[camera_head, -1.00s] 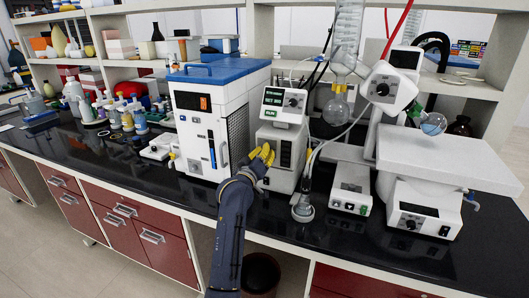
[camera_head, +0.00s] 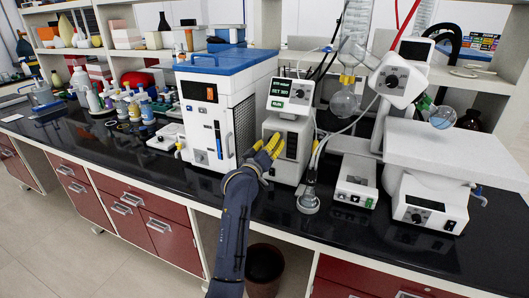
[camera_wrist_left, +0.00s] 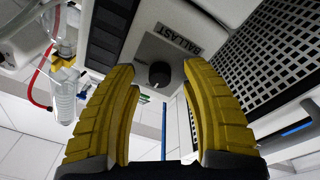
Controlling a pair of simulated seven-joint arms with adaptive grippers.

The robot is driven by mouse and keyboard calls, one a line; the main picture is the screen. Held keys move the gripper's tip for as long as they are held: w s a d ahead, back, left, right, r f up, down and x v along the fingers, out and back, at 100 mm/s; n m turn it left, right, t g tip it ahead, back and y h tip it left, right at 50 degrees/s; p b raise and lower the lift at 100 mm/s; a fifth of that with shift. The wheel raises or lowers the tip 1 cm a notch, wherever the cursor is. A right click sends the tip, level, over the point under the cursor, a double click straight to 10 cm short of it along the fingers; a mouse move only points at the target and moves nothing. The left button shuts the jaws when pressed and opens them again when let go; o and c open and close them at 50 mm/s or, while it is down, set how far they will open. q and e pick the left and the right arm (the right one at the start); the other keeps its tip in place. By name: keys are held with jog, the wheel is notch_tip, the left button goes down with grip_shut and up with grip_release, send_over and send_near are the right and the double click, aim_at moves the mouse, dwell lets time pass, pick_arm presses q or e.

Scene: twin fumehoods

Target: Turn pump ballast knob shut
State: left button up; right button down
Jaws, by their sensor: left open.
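The ballast knob (camera_wrist_left: 159,73) is a small round black knob with a light mark, on a grey panel beside the "BALLAST" label (camera_wrist_left: 179,38) in the left wrist view. My left gripper (camera_wrist_left: 165,75) has two yellow fingers spread apart. The knob shows between the fingertips, and no finger visibly touches it. In the head view, my left gripper (camera_head: 269,147) is in front of the white pump (camera_head: 290,171), which has a display controller (camera_head: 290,96) on top. I cannot make out the knob there. My right gripper is not in view.
A white box unit with a blue lid (camera_head: 229,62) stands close on the left of the pump. A glass flask (camera_head: 308,200) with tubing and a hotplate-like white unit (camera_head: 356,181) stand on the right. Black bench (camera_head: 270,212) shows in front.

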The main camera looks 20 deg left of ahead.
pick_arm(q)
jog(key=s+f, duration=0.1)
jog(key=s, duration=1)
jog(key=shift+s+a, duration=0.2)
jog(key=shift+a, duration=0.25)
